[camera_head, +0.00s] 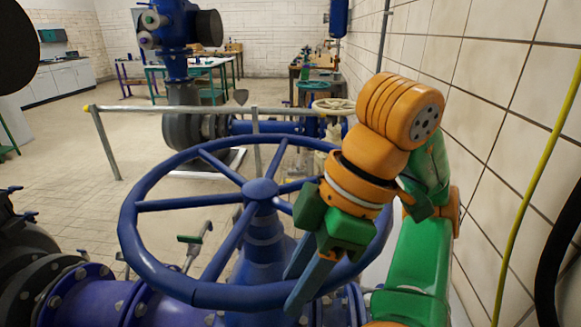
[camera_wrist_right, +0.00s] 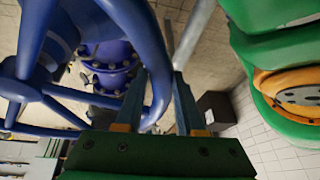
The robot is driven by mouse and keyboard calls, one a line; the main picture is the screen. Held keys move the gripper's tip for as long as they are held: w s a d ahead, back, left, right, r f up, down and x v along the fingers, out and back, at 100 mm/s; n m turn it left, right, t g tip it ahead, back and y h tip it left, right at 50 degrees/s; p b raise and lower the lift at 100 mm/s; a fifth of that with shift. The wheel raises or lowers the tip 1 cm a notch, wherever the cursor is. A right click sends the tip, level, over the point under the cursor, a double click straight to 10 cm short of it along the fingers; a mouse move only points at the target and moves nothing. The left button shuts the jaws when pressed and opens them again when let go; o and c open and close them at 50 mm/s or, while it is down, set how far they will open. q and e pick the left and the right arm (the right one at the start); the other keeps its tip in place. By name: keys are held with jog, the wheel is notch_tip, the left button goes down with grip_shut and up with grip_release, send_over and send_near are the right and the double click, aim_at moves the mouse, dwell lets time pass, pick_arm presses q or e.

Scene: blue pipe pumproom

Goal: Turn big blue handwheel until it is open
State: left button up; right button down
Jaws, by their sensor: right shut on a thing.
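The big blue handwheel (camera_head: 261,190) lies nearly flat in the centre of the head view, with spokes from its hub to a round rim, on a blue valve body (camera_head: 262,250). My right gripper (camera_head: 290,293) reaches down to the near right part of the rim. Its fingers are on either side of the rim and shut on it. In the right wrist view, the wheel's hub (camera_wrist_right: 22,90) and spokes are at the left, and the rim runs between the fingers of the gripper (camera_wrist_right: 160,73). Part of the rim is hidden behind the gripper. My left gripper does not show.
Blue flanged pipe (camera_head: 95,295) runs below the wheel at the left. A grey railing (camera_head: 255,110) stands behind it. A tiled wall (camera_head: 500,90) with a yellow cable (camera_head: 535,180) is close on the right. Open floor (camera_head: 60,145) lies at the left.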

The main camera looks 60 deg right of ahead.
jog(key=shift+s+d, duration=0.2)
dwell(0.3)
jog(key=c, duration=0.5)
grip_release()
jog(key=shift+s+d, duration=0.1)
jog(key=p+v, duration=0.3)
jog(key=v, duration=0.3)
jog(key=shift+s+d+r, duration=0.1)
jog(key=shift+s+r, duration=0.05)
jog(key=shift+r, duration=0.2)
jog(key=shift+s+d+r, duration=0.1)
jog(key=shift+r, duration=0.1)
